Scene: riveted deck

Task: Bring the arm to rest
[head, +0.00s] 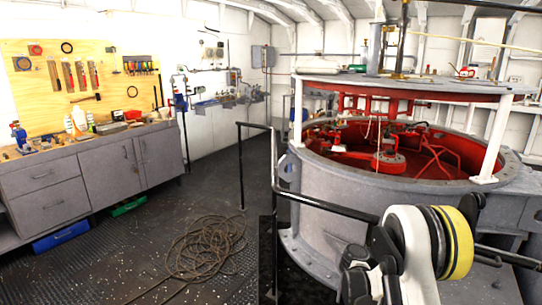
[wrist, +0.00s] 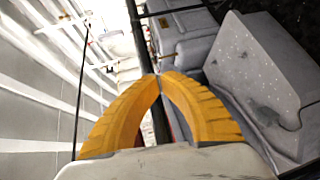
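My gripper (wrist: 159,77) shows in the wrist view as two curved yellow fingers that meet at their tips. It is shut, and I see nothing held between the fingers. Behind the fingers are a dark pole and grey metal housings (wrist: 258,75). In the head view, my arm (head: 412,255) shows at the lower right as white and black links with a yellow band. It stands in front of the black railing and the large round grey machine. I cannot make out the gripper's fingers in the head view.
A black railing (head: 335,204) runs before the round grey machine (head: 330,205) with its red interior. A coiled rope (head: 205,247) lies on the dark floor. A grey workbench (head: 90,178) with tools stands at the left.

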